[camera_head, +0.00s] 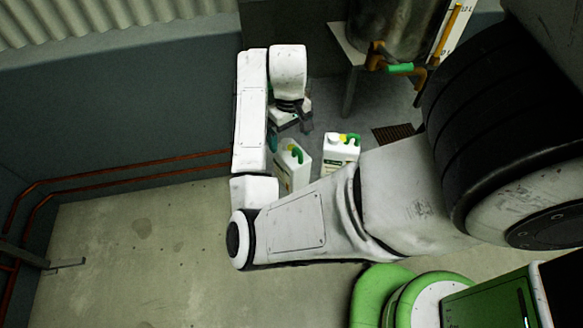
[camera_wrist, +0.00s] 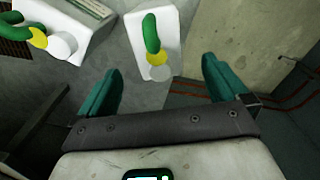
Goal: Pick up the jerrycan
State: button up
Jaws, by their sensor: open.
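Two white jerrycans with green handles and yellow parts at the top stand on the floor. The left jerrycan (camera_head: 291,168) is partly hidden by my arm in the head view. In the wrist view this jerrycan (camera_wrist: 137,36) lies ahead, between the lines of my fingers. The right jerrycan (camera_head: 340,150) stands beside it with a gap and shows at the upper left of the wrist view (camera_wrist: 72,22). My gripper (camera_wrist: 162,68) is open with teal fingers and nothing held. In the head view my gripper (camera_head: 290,133) is just behind and above the left jerrycan.
A metal tank (camera_head: 388,28) on a table (camera_head: 347,45) stands at the back, with a green-handled pipe valve (camera_head: 400,68). A floor grate (camera_head: 392,133) lies right of the jerrycans. Red pipes (camera_head: 130,173) run along the left wall. The front-left floor (camera_head: 140,260) is clear.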

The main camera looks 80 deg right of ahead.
aim_at(291, 153)
notch_tip(291, 153, down, 4)
jog(key=shift+r+b, duration=0.25)
jog(key=shift+b, duration=0.45)
jog(key=f+b, duration=0.2)
jog(key=f, duration=0.1)
jog(key=shift+s+d, duration=0.15)
jog(key=shift+s, duration=0.05)
jog(key=shift+w+f, duration=0.1)
jog(key=shift+f, duration=0.85)
grip_shut()
jog(key=shift+r, duration=0.1)
